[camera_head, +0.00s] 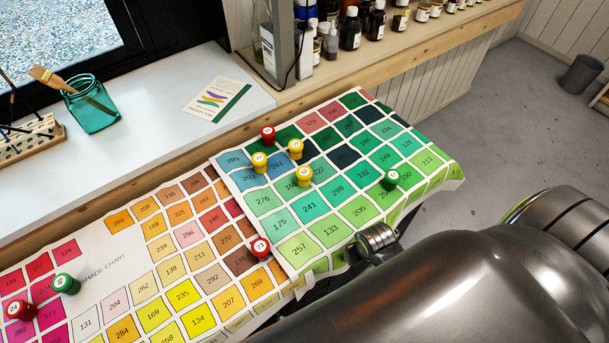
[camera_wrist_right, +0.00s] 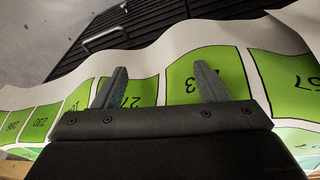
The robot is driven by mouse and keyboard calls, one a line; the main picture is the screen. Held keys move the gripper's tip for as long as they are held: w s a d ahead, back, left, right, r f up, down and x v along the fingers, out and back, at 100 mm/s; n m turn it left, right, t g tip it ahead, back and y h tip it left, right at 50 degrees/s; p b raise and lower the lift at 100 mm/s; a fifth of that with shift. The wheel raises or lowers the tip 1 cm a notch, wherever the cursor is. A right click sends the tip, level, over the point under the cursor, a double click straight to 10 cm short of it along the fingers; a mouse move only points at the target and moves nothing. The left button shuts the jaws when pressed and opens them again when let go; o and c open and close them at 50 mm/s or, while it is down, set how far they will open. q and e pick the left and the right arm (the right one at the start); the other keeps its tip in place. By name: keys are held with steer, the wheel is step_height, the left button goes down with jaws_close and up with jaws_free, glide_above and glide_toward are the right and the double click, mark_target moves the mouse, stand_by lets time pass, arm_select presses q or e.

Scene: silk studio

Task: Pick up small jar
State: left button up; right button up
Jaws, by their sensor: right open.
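Several small jars (camera_head: 422,13) with pale labels stand in a row on the wooden ledge at the top right in the head view. A larger teal glass jar (camera_head: 92,112) with a brush in it stands on the white sill at the left. I cannot tell which one the task means. My right gripper (camera_wrist_right: 160,78) is open and empty in the right wrist view, its two fingers apart over green squares of the chart. In the head view my right arm crosses the lower right and its fingers are hidden. My left gripper does not show.
A colour chart (camera_head: 112,238) lies below the sill, with a second green-blue sheet (camera_head: 256,226) overlapping it. Several red, yellow (camera_head: 304,177) and green numbered pieces stand on them. A card (camera_head: 216,100) lies on the sill, a brush rack (camera_head: 30,140) at far left.

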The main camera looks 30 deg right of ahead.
step_height(320, 180, up, 10)
steer(key=w+a, duration=0.1)
steer(key=w, duration=0.2)
step_height(320, 180, up, 14)
steer(key=m+g, duration=0.1)
steer(key=m, duration=0.5)
glide_above(304, 171)
steer(key=s+a, duration=0.1)
steer(key=s, duration=0.1)
steer(key=f, duration=0.3)
steer(key=w+f, duration=0.1)
steer(key=f, duration=0.3)
steer(key=f+b, duration=0.1)
steer(key=f, duration=0.3)
steer(key=shift+w+d, duration=0.25)
steer(key=shift+d, duration=0.05)
steer(key=shift+w+d+f, duration=0.15)
steer(key=shift+f, duration=1.45)
steer(key=shift+w+d+f, duration=0.1)
steer(key=shift+d+f, duration=0.05)
steer(key=shift+f, duration=1.45)
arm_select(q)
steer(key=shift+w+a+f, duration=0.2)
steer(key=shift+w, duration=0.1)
arm_select(e)
steer(key=shift+c, duration=0.4)
steer(key=c, duration=1)
